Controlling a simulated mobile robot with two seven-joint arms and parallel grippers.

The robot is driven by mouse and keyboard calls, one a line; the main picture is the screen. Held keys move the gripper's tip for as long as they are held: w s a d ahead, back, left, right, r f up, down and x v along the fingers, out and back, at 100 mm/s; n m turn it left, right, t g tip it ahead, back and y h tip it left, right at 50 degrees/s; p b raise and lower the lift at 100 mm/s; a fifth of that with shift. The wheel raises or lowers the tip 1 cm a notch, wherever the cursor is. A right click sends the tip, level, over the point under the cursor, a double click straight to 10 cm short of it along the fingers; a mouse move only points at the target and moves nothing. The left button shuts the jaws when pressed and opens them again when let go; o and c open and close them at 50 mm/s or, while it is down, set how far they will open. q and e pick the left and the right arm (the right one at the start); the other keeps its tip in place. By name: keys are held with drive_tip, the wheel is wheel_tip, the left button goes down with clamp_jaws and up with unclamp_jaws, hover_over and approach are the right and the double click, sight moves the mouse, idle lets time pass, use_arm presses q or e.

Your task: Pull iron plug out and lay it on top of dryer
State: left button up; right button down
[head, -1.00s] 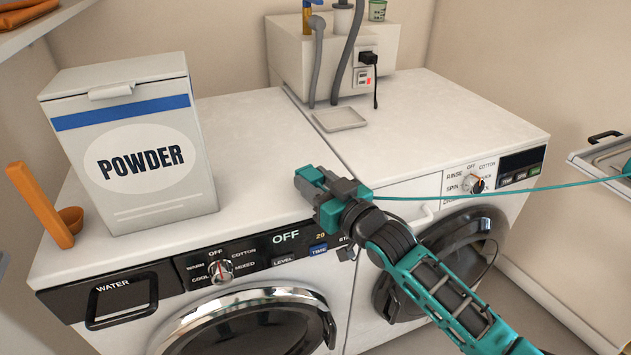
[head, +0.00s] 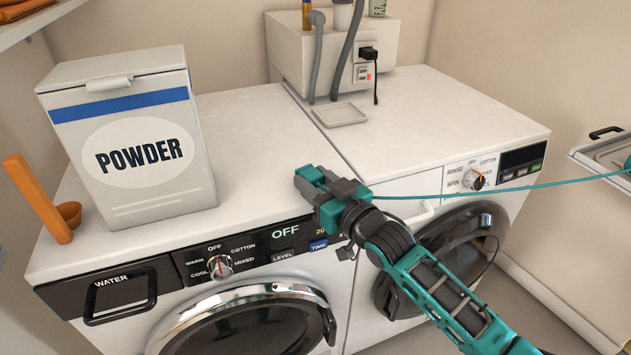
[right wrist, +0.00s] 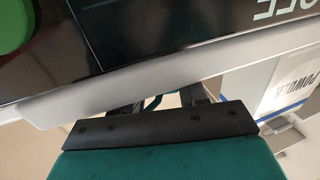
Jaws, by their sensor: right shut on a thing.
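My right gripper (head: 312,182) is shut above the front edge of the white machines, near the seam between their tops. The plug at the cord's end is hidden by the jaws. A bit of teal shows between the fingers in the right wrist view (right wrist: 152,102). The left machine's top (head: 255,150) and the right machine's top (head: 440,120) are flat and white; I cannot tell which is the dryer. My left gripper is not in view.
A powder box (head: 140,185) and an orange scoop (head: 40,200) stand on the left machine. A shallow tray (head: 340,115) lies at the back. Behind it, a white box (head: 330,60) bears hoses and an outlet with a black plug (head: 367,53). The right machine's top is mostly clear.

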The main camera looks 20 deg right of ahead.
drive_tip(key=shift+s+f, duration=0.1)
drive_tip(key=shift+f, duration=0.4)
drive_tip(key=c, duration=0.9)
unclamp_jaws()
drive_tip(key=shift+f, duration=0.1)
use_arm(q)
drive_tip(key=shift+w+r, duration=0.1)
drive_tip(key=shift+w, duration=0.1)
use_arm(e)
drive_tip(key=o, duration=0.4)
use_arm(q)
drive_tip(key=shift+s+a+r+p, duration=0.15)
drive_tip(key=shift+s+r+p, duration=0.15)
drive_tip(key=shift+p, duration=0.5)
use_arm(e)
drive_tip(key=shift+r+v, duration=0.2)
drive_tip(key=shift+v, duration=1.95)
drive_tip(key=shift+r+v, duration=0.2)
drive_tip(key=shift+v, duration=1.9)
drive_tip(key=shift+r+v, duration=0.2)
drive_tip(key=shift+v, duration=1.95)
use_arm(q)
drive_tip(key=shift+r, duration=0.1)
use_arm(e)
drive_tip(key=shift+a, duration=0.15)
